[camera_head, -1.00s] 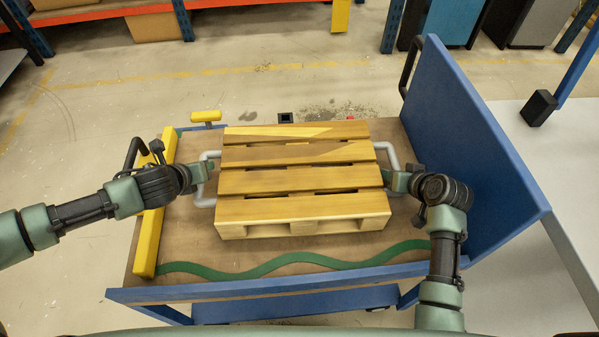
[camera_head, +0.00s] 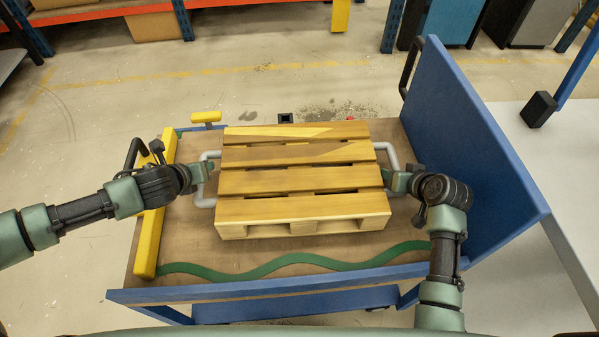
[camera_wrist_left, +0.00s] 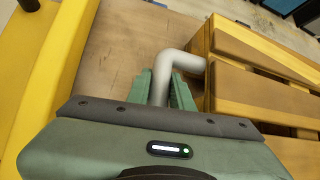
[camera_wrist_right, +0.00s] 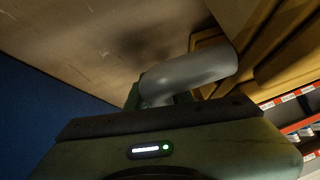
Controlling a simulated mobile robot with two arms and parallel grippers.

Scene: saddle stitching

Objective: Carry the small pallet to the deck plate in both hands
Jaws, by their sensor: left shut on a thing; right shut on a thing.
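The small wooden pallet (camera_head: 295,180) has light slats and a grey tube handle on each short side. It lies level over the brown deck (camera_head: 190,250) of a blue trolley; I cannot tell whether it touches the deck. My left gripper (camera_head: 205,173) is shut on the left handle (camera_head: 204,201), which also shows between its fingers in the left wrist view (camera_wrist_left: 161,85). My right gripper (camera_head: 393,182) is shut on the right handle (camera_head: 389,150), seen close up in the right wrist view (camera_wrist_right: 190,75). Each gripper's fingertips are partly hidden.
A tall blue end panel (camera_head: 470,140) stands close to my right arm. A yellow bar (camera_head: 152,225) edges the deck on the left. A wavy green strip (camera_head: 280,262) runs along the near side. A grey surface (camera_head: 550,165) lies at right.

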